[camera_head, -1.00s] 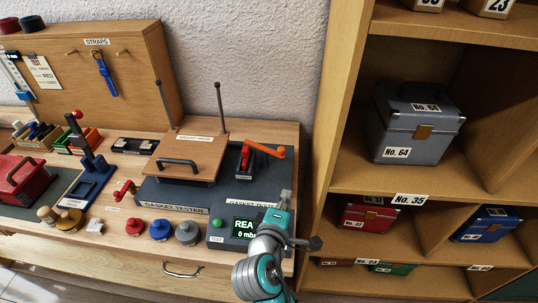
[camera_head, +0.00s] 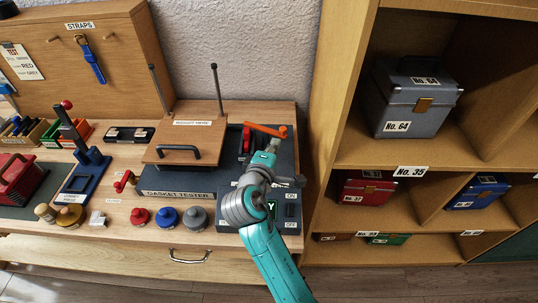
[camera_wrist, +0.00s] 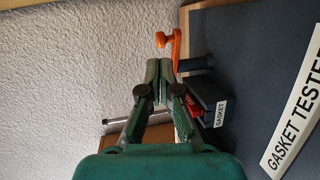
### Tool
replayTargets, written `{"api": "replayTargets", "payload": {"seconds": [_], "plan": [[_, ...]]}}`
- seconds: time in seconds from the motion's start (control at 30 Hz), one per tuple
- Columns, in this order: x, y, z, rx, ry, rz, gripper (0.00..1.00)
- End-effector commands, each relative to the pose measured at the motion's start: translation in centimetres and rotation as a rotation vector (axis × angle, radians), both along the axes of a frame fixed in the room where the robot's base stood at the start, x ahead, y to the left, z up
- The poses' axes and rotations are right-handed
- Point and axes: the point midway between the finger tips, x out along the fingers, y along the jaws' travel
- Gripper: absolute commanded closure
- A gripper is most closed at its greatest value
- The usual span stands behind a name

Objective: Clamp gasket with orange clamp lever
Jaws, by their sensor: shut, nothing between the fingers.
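The orange clamp lever (camera_head: 265,130) sits at the back right of the dark gasket tester (camera_head: 180,195). In the wrist view the lever (camera_wrist: 175,48) rises just right of my fingertips, its knob above them. My gripper (camera_wrist: 158,72) is shut and empty, with its tips close beside the lever arm; I cannot tell whether they touch. A red part (camera_wrist: 194,106) in a dark holder labelled GASKET (camera_wrist: 219,114) lies below and right of the fingers. In the head view, my wrist partly hides the red part (camera_head: 245,140) and the tester's right side.
A wooden plate with a black handle (camera_head: 180,152) and two upright rods stands left of the lever. Red, blue and grey knobs (camera_head: 167,217) stand in front of the tester. The wall (camera_head: 255,50) is close behind, and a shelf unit (camera_head: 335,110) stands right.

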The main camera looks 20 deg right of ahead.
Motion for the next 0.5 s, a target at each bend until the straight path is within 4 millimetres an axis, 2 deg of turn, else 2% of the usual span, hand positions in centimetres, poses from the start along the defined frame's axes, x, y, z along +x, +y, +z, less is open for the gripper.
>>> {"api": "replayTargets", "payload": {"seconds": [0.2, 0.5], "plan": [[3.0, -2.0, -0.7, 0.0, 0.001, -0.002, 1.0], [4.7, -3.0, -1.2, 0.0, 0.0, 0.001, 1.0]]}}
